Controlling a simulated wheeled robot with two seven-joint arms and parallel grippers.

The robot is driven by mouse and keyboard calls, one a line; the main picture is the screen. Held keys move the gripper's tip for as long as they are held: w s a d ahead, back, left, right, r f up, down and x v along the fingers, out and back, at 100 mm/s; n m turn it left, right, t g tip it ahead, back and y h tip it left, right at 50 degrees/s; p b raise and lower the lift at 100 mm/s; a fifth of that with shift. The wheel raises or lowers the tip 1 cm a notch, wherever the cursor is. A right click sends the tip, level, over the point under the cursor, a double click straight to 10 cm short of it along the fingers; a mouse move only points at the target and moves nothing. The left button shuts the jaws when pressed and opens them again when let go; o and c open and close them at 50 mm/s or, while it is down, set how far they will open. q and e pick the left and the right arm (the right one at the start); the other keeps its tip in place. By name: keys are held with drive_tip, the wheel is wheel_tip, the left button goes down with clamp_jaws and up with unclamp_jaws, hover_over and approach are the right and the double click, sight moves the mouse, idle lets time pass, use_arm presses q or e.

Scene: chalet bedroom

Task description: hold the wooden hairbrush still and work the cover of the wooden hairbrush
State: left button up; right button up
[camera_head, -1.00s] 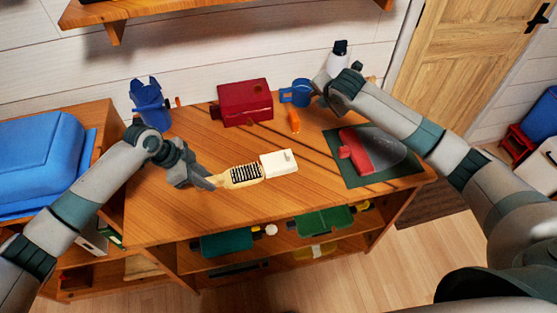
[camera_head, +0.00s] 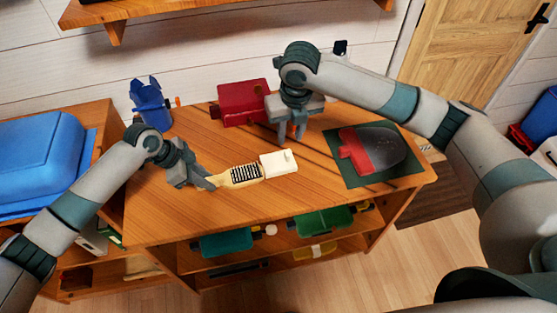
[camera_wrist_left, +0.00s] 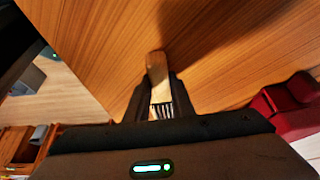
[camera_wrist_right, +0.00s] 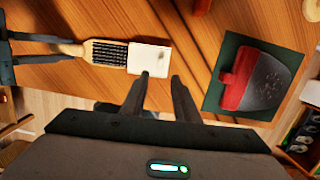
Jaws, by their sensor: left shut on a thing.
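The wooden hairbrush (camera_head: 243,173) lies along the tabletop, its black bristles facing up. Its white cover (camera_head: 279,162) sits at the right end of the brush head, beyond the bare bristles. My left gripper (camera_head: 211,184) is shut on the hairbrush's handle, which also shows between the fingers in the left wrist view (camera_wrist_left: 157,75). My right gripper (camera_head: 291,136) points down behind the cover, apart from it. In the right wrist view its two fingers (camera_wrist_right: 160,85) are spread with nothing between them, near the cover (camera_wrist_right: 149,60).
A red box (camera_head: 238,102) stands behind, partly hidden by my right arm. A blue object (camera_head: 150,103) is at the back left. The front strip of the tabletop (camera_head: 180,218) is clear.

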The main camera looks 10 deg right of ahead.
sight(287, 154)
drive_tip(key=shift+f, duration=0.1)
drive_tip(key=shift+w+f, duration=0.25)
drive_tip(key=shift+f, duration=1.35)
drive_tip(key=shift+w+f, duration=0.3)
drive_tip(key=shift+f, duration=1.35)
drive_tip(key=shift+w+f, duration=0.25)
drive_tip(key=shift+f, duration=1.35)
clamp_jaws()
